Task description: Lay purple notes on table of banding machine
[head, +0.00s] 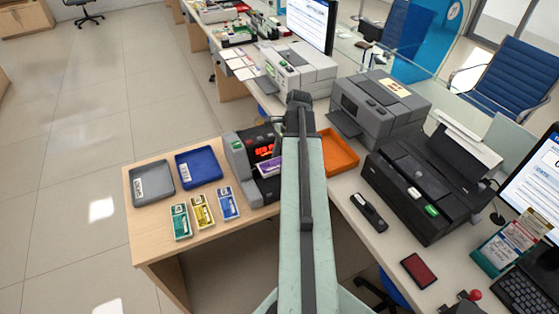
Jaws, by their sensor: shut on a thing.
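The bundle of purple notes (268,169) shows just left of my arm, at the front of the banding machine. Its right part is hidden behind my arm. I cannot tell whether it rests on the machine's table or is held just above it. The banding machine (238,158) is a grey and black device with a lit red display, standing on the wooden side table. My arm reaches up the middle of the picture and its elbow hides what lies beyond. My gripper is hidden behind the arm.
Green (180,222), yellow (202,211) and blue (228,204) note bundles lie on the wooden table (150,246). A grey tray (152,184) and a blue tray (195,169) sit behind them. An orange tray (338,152) and grey machines (380,104) stand right of my arm.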

